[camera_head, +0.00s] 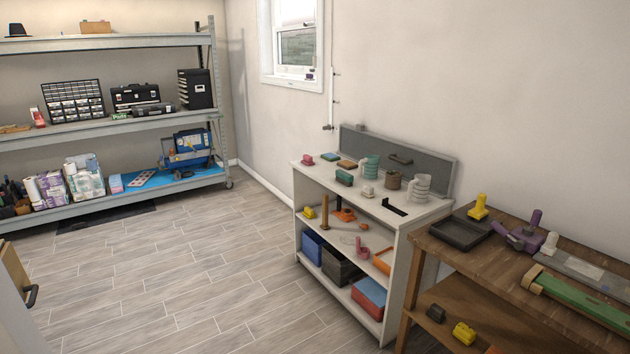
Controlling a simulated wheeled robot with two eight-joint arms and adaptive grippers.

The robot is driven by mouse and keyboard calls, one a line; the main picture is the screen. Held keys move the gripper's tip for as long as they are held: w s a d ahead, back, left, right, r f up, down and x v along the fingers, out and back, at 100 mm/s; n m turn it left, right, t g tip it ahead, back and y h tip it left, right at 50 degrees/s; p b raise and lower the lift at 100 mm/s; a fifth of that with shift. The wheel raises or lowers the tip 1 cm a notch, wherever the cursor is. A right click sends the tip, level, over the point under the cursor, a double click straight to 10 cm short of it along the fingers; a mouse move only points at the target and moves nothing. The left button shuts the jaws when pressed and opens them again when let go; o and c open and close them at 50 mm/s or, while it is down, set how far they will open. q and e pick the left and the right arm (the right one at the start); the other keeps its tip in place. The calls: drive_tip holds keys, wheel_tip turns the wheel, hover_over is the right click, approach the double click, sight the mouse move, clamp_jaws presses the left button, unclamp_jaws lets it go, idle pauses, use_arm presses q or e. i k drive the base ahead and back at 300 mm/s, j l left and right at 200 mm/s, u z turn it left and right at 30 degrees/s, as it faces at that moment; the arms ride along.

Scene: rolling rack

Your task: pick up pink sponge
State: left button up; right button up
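A small pink object (307,160), which looks like the pink sponge, lies at the far left corner of the white cart's top (411,210). It is too small to tell its exact shape. Neither of my grippers is in view.
A wooden table (455,256) with tools adjoins the cart on the right. A metal rack (110,43) stands at back left. The floor (180,270) between is clear.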

sight(307, 160)
drive_tip(key=i+u, duration=0.5)
drive_tip(key=i, duration=1.3)
